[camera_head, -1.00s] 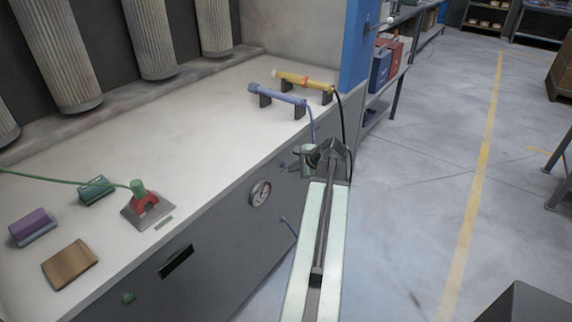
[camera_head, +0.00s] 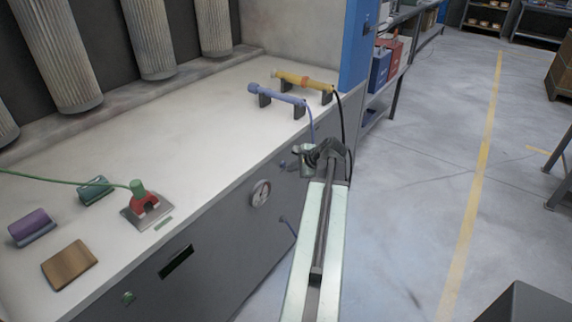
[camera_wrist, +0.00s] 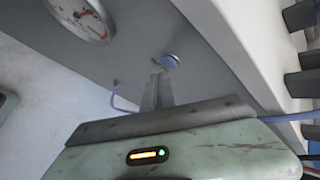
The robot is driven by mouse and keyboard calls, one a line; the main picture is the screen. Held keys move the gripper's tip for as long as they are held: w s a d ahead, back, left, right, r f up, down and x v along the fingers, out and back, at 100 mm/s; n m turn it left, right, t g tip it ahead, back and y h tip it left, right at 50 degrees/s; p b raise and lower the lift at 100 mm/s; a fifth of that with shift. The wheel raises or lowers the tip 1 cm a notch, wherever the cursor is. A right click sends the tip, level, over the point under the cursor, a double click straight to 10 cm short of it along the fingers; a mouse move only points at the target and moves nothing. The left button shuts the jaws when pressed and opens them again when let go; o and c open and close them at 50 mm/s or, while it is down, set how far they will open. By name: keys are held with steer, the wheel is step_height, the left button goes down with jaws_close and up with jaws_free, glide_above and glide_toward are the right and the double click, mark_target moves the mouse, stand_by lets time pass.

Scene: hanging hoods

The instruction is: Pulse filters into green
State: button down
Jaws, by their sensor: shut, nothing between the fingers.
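Several pale pleated filters (camera_head: 60,55) hang in the hood at the upper left. A round gauge (camera_head: 261,193) with a white dial sits on the grey front panel; the wrist view shows part of its dial (camera_wrist: 82,15) with red markings, but I cannot read it surely. A blue knob (camera_wrist: 170,61) sticks out of the panel to the gauge's right. My gripper (camera_head: 303,157) is in front of the panel, below the bench edge. In the wrist view its narrow fingers (camera_wrist: 157,90) are together and empty, pointing close to the blue knob; I cannot tell whether they touch.
A blue wand (camera_head: 277,94) and a yellow wand (camera_head: 303,80) lie on black rests. A red fitting (camera_head: 143,200) with a green hose, a green block (camera_head: 94,190), a purple block (camera_head: 33,226) and a brown block (camera_head: 69,264) are on the bench. The floor at right is open.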

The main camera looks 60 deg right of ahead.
steer(key=shift+w, duration=0.35)
steer(key=shift+w, duration=0.4)
stand_by(0.4)
stand_by(0.4)
steer(key=shift+s, duration=0.8)
steer(key=shift+s, duration=0.1)
steer(key=s, duration=0.4)
steer(key=shift+s, duration=0.4)
